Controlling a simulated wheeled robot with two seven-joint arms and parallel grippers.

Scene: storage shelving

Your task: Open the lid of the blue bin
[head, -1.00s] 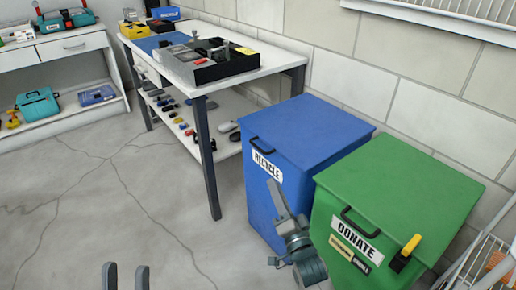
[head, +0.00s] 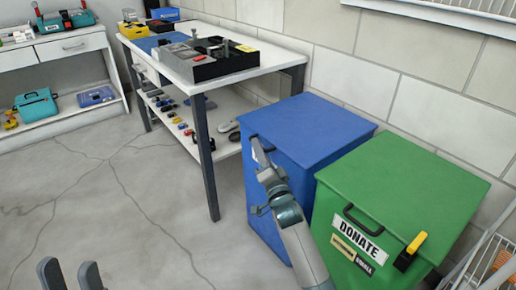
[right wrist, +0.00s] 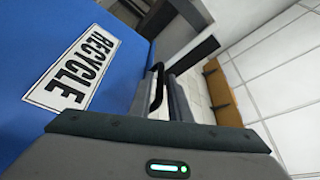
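The blue bin (head: 275,207) stands by the wall with its flat lid (head: 310,130) closed. Its black handle (head: 261,145) is at the lid's front edge. In the right wrist view the handle (right wrist: 157,85) lies between the fingers of my right gripper (right wrist: 160,98), beside the RECYCLE label (right wrist: 72,70). The fingers look apart, with a gap around the handle; firm contact is not visible. In the head view my right gripper (head: 262,160) covers most of the label. My left gripper (head: 70,274) is open and empty, low at the left.
A green DONATE bin (head: 405,190) stands close on the right, with a yellow-and-black clip (head: 410,251) on its front. A workbench (head: 262,75) with trays is behind on the left. A wire rack (head: 490,262) is at far right. The left floor is clear.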

